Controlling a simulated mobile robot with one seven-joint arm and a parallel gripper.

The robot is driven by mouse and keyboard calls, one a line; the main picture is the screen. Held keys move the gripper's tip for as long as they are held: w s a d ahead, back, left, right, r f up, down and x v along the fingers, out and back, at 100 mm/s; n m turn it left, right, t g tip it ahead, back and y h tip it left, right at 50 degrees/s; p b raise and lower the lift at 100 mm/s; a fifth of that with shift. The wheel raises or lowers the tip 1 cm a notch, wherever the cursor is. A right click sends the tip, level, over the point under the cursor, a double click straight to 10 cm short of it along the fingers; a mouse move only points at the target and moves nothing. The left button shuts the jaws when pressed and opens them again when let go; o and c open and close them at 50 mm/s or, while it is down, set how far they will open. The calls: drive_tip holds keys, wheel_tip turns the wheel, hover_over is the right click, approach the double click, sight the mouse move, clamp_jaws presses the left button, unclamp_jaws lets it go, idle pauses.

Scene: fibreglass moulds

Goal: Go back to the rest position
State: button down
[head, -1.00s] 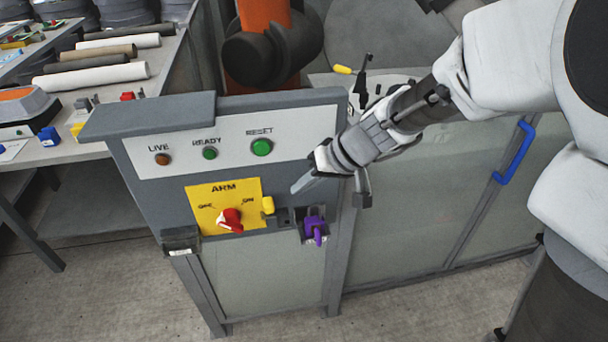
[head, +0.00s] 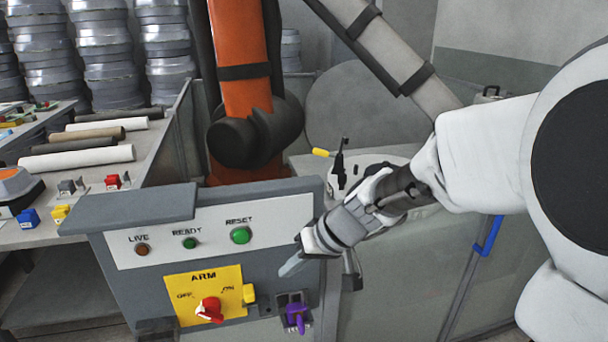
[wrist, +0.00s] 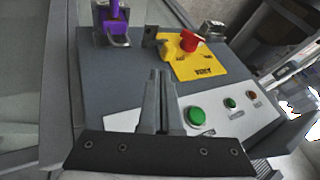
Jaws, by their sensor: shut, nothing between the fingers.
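My gripper (head: 292,262) is shut and empty. It hangs in front of the right part of the grey control panel (head: 132,279), below and right of the green RESET button (head: 240,235). In the wrist view its closed fingers (wrist: 154,100) stand over the panel, apart from the purple key-like piece (wrist: 117,22) in its slot. A yellow ARM plate (head: 180,282) carries a red switch (head: 209,309) between OFF and ON. A small yellow tab (head: 249,294) sits at the plate's right edge.
An orange robot arm (head: 240,90) stands behind the panel. A bench (head: 150,165) with rolls and small coloured blocks is at left. A glazed guard with a blue handle (head: 488,237) is at right. A yellow-handled tool (head: 338,155) stands behind my gripper.

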drive_tip(key=s+d+r+m+t+h+p, duration=0.2)
drive_tip(key=s+d+r+m+h+p, duration=0.2)
drive_tip(key=s+d+r, duration=1.3)
drive_tip(key=s+h+p, duration=0.1)
drive_tip(key=h+p, duration=0.1)
drive_tip(key=p, duration=0.2)
drive_tip(key=shift+d+t+h, duration=0.3)
drive_tip(key=shift+d+t, duration=0.05)
drive_tip(key=shift+t, duration=0.05)
